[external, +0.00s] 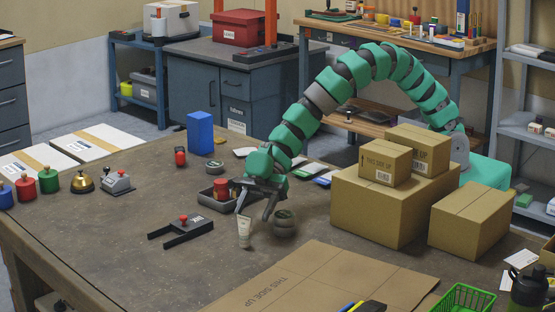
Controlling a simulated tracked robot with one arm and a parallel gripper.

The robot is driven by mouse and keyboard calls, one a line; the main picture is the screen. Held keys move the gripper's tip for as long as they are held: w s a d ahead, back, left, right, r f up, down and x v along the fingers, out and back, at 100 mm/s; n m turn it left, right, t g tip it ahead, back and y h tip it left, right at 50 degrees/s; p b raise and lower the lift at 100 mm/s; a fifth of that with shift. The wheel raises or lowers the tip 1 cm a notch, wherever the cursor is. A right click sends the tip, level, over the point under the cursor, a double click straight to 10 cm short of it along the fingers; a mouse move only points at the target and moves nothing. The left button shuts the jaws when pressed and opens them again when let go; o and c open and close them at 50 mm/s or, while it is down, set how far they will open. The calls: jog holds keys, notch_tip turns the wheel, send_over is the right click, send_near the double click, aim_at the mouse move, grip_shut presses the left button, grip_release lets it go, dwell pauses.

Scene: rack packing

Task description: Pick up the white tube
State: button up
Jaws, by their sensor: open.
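The white tube (244,231) stands upright near the middle of the brown table, with a darker base end at the bottom. My gripper (254,212) is just above and behind it, pointing down with its fingers spread open. One finger reaches close to the tube's top and the other is to its right. I cannot tell whether a finger touches the tube. Nothing shows between the fingers.
A round grey-green container (285,225) stands close to the tube's right. A grey tray (213,195) with a red item is behind-left. A black device with a red knob (182,231) lies left. A flat cardboard sheet (310,285) lies in front; stacked boxes (385,205) stand right.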

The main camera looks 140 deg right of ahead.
aim_at(244, 238)
jog(key=shift+r+b+x, duration=0.15)
jog(key=shift+b+x, duration=0.2)
jog(key=shift+x, duration=1.3)
jog(key=shift+r+b+x, duration=0.1)
jog(key=shift+b+x, duration=0.2)
jog(key=shift+x, duration=1.4)
jog(key=shift+w, duration=0.15)
jog(key=c, duration=1)
